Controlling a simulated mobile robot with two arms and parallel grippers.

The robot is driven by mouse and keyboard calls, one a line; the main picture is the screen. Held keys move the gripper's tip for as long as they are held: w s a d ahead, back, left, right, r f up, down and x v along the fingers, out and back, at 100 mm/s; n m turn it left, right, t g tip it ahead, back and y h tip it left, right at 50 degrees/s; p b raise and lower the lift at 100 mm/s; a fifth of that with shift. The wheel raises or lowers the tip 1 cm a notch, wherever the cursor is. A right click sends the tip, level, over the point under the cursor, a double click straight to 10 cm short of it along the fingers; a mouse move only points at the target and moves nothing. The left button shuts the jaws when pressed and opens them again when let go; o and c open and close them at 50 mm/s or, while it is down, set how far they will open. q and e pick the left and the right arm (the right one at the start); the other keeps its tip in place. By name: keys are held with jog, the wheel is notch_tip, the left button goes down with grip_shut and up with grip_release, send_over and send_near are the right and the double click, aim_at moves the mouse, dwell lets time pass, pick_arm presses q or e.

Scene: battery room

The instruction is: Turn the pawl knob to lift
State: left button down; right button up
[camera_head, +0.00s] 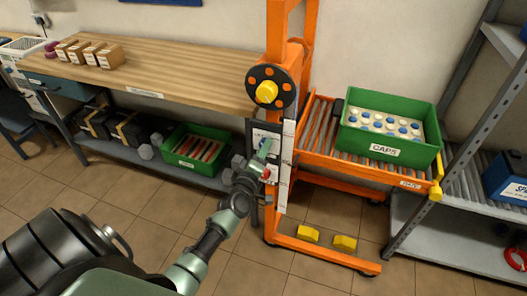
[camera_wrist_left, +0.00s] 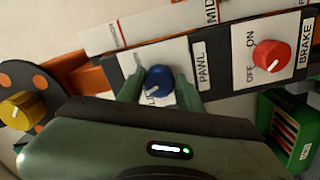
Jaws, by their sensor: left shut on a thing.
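The blue pawl knob (camera_wrist_left: 159,78) sits on a white plate beside the PAWL label (camera_wrist_left: 202,65) on the dark control panel (camera_wrist_left: 230,85). My left gripper (camera_wrist_left: 158,88) has one finger on each side of the knob and is shut on it. A white mark on the knob points to the lower left in the wrist view, toward lettering partly hidden by the knob and gripper. In the head view my left gripper (camera_head: 262,158) is at the panel on the orange lift's post; the pawl knob is hard to make out there. My right gripper is not in view.
A red brake knob (camera_wrist_left: 271,55) with ON and OFF marks is beside the pawl plate. The yellow-hubbed handwheel (camera_head: 267,92) is above the panel. A green CAPS crate (camera_head: 372,148) rests on the lift's rollers. A wooden bench (camera_head: 185,70) stands to the left.

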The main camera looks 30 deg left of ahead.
pick_arm(q)
jog(key=n, duration=0.4)
jog(key=shift+n+b, duration=0.3)
jog(key=shift+b, duration=0.1)
dwell(0.4)
jog(key=c, duration=0.9)
grip_release()
jog(key=shift+c, duration=0.2)
jog(key=shift+s, duration=0.1)
jog(key=v, duration=0.7)
jog(key=shift+s, duration=0.3)
jog(key=shift+d, duration=0.1)
